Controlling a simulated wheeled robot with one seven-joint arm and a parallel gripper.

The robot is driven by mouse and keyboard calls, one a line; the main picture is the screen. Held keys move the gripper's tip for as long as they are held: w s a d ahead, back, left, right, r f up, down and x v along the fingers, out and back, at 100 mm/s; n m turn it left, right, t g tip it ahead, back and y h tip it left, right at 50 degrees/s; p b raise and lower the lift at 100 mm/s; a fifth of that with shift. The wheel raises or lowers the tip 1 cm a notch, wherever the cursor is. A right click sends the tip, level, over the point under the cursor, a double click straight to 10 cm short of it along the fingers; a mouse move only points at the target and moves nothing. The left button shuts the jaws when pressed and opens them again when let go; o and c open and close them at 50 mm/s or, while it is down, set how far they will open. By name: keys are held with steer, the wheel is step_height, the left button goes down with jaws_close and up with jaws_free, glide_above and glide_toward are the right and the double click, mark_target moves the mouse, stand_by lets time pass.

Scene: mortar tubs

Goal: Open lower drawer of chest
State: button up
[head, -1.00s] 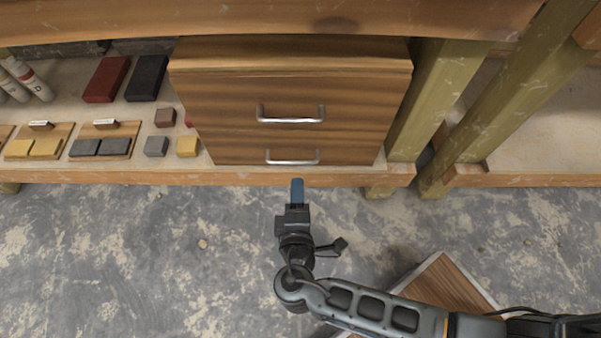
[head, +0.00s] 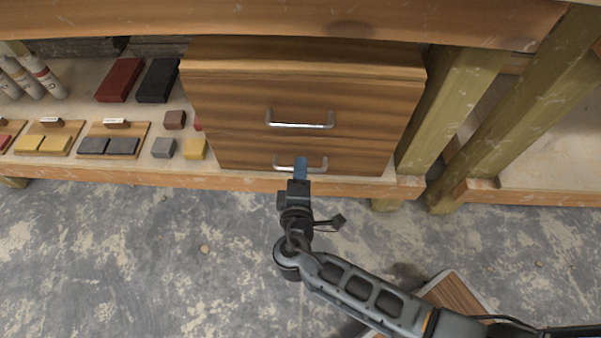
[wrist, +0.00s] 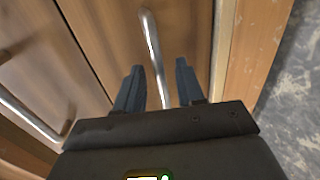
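The wooden chest (head: 225,120) has two drawer fronts, each with a silver bar handle. The upper handle (head: 300,124) is clear of my gripper. The lower handle (head: 283,164) is partly covered by my gripper (head: 301,162) in the head view. In the wrist view my gripper (wrist: 158,68) is open, its two blue fingers apart. The lower handle (wrist: 152,45) runs between the fingers there, with gaps seen on both sides. Whether the fingertips reach past the bar is hard to tell. The lower drawer front (wrist: 183,30) looks shut.
The chest stands on a low wooden shelf (head: 110,174), under a bench top. A greenish post (head: 450,105) stands close on its right. Coloured blocks (head: 157,80) and tubes lie to its left. The concrete floor (head: 130,250) in front is mostly free; a wooden board (head: 455,296) lies at lower right.

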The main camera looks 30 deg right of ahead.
jaws_close()
stand_by(0.6)
